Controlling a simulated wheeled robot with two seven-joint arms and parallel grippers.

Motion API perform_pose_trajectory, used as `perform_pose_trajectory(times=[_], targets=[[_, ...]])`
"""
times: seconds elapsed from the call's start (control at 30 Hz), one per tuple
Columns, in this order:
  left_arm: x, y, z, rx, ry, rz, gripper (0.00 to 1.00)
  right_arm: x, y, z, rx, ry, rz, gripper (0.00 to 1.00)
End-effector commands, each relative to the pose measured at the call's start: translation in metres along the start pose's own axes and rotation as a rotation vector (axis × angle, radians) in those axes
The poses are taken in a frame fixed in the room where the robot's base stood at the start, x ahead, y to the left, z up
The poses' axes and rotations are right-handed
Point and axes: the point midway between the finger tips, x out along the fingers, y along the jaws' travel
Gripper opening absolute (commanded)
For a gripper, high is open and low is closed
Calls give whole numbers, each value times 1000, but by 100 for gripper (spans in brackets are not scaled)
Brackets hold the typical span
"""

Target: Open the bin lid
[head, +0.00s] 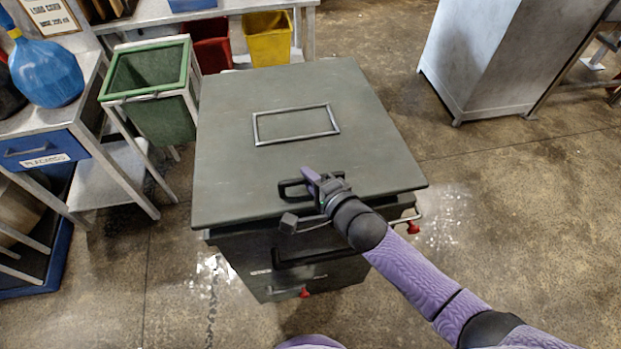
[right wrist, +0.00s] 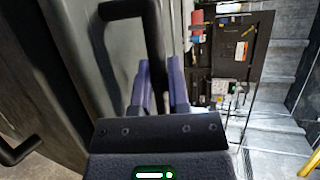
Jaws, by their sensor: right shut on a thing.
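The bin (head: 262,262) is a dark grey-green box in the middle of the head view. Its wide square lid (head: 230,165) lies about flat on top; a small gap under its edge would be hard to tell. A black loop handle (head: 286,188) sits near the lid's front edge. My right gripper (head: 312,178) is at the right part of this handle, with purple fingers. In the right wrist view, my right gripper's fingers (right wrist: 161,88) stand on either side of a dark handle bar (right wrist: 153,45), shut on it. My left gripper is out of view.
A raised rectangular metal frame (head: 297,124) is on the lid. A green bin (head: 150,85) on a stand and a workbench (head: 45,120) are at the left. A yellow bin (head: 268,40) is behind. A grey cabinet (head: 480,60) stands back right.

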Motion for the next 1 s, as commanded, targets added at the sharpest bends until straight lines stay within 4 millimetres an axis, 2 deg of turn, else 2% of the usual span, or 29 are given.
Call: perform_pose_trajectory(times=[0.03, 0.1, 0.3, 0.4, 0.53, 0.7, 0.83, 1.0], targets=[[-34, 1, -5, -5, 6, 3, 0, -6, -34, 2, 4, 1, 17, 0], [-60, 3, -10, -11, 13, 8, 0, -7, -58, 2, 20, 1, 57, 0], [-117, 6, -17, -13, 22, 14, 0, -4, -122, 1, 70, 0, 176, 0], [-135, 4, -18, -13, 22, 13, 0, 2, -153, -1, 95, 0, 238, 0], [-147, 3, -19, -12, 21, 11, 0, 11, -189, -5, 129, -1, 314, 0], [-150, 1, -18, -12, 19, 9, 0, 24, -225, -9, 165, -2, 395, 0], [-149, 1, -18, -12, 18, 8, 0, 32, -245, -13, 183, -1, 437, 0], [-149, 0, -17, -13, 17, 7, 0, 38, -260, -15, 195, -1, 469, 0]])
